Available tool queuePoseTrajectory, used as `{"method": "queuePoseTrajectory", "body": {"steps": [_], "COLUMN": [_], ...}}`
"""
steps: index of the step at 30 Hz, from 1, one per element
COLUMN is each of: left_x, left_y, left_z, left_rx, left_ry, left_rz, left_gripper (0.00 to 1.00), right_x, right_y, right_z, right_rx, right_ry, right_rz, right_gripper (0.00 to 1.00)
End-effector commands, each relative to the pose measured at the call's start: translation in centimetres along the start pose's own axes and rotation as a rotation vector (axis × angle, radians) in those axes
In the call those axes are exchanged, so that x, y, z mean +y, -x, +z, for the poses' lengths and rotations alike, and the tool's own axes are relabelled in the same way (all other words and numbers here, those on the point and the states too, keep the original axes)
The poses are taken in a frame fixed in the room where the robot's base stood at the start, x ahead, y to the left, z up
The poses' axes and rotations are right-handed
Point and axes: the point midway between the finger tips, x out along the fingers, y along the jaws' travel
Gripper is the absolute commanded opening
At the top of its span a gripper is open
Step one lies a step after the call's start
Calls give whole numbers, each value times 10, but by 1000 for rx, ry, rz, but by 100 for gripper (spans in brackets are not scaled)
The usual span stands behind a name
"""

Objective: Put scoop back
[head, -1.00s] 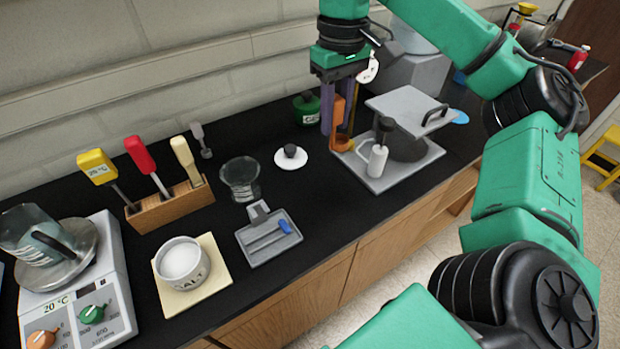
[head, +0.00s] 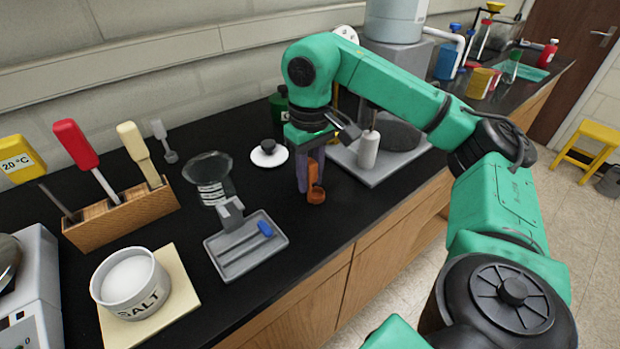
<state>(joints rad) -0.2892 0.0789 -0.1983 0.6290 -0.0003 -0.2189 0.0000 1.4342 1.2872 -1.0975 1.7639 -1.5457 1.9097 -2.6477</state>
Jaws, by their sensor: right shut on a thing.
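My right gripper (head: 309,182) has purple fingers pointing down and is shut on an orange scoop (head: 316,194). The scoop hangs with its small cup low, over the black bench near its front edge. Whether the cup touches the bench I cannot tell. The gripper is right of a grey tray (head: 224,268) and in front of the white disc lid with a black knob (head: 268,153). My left gripper is not in view.
A blue piece (head: 265,229) lies in the tray. A glass funnel-like vessel (head: 208,170), a SALT bowl (head: 131,285) and a wooden tool block (head: 122,215) stand to the left. Bench between tray and gripper is clear.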

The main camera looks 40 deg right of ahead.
Motion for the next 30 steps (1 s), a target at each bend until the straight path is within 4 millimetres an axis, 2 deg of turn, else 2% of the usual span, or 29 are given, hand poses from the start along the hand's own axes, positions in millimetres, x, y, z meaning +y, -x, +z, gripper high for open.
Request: {"method": "queuePoseTrajectory", "body": {"steps": [4,8,9,11,19,23,28,30], "left_x": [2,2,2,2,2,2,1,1], "left_y": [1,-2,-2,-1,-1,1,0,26], "left_z": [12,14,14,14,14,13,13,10], "left_rx": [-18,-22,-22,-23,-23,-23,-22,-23], "left_ry": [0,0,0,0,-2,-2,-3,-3], "left_rz": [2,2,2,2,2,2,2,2], "left_gripper": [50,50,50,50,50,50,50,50], "right_x": [0,0,0,0,0,-1,-2,-1], "right_y": [1,-3,-2,-2,-2,5,35,64], "right_z": [0,0,0,0,0,-1,-1,-1], "right_rx": [2,1,1,1,1,3,7,5], "right_ry": [1,1,1,1,1,1,3,2], "right_rz": [-1,-1,-1,-1,-1,-1,-3,-1], "right_gripper": [0,0,37,59,59,59,59,59]}}
